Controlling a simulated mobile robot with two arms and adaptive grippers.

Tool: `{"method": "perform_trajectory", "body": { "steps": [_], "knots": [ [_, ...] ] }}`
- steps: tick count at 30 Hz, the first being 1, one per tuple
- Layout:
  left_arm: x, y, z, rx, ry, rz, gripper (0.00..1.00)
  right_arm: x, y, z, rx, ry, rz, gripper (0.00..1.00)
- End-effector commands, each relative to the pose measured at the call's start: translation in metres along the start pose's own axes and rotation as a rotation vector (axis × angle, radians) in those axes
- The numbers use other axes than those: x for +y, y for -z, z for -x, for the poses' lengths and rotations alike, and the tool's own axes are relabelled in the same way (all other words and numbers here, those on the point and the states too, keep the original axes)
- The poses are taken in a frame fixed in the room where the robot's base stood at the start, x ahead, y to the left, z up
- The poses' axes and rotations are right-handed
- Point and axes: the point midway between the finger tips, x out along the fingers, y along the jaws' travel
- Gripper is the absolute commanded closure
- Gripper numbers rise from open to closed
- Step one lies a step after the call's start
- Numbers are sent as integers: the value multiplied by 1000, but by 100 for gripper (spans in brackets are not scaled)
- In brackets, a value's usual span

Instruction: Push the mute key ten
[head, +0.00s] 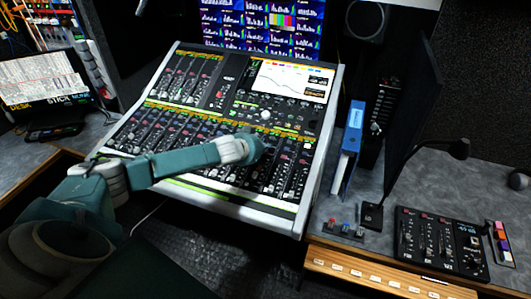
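The mixing console (325,130) stands tilted in the middle, with rows of faders, small lit keys and a screen at its upper right. A yellow-green lit strip crosses it above the lower fader bank. The mute key ten cannot be told apart; the key labels are too small to read. My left arm reaches in from the lower left across the console. My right gripper is not in view.
A blue binder (350,145) stands just right of the console. A small fader panel (440,240), a gooseneck microphone (455,148) and a dark monitor (415,105) are further right. A multi-picture screen (262,28) is behind. A laptop-like display (45,80) is at left.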

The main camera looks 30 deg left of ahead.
Motion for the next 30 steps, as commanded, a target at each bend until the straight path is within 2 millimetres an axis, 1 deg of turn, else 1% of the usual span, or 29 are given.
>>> {"method": "perform_trajectory", "body": {
  "steps": [30],
  "knots": [
    [3, -6, -6, -1, 0, 0, 100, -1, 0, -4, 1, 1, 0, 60]
  ]
}}
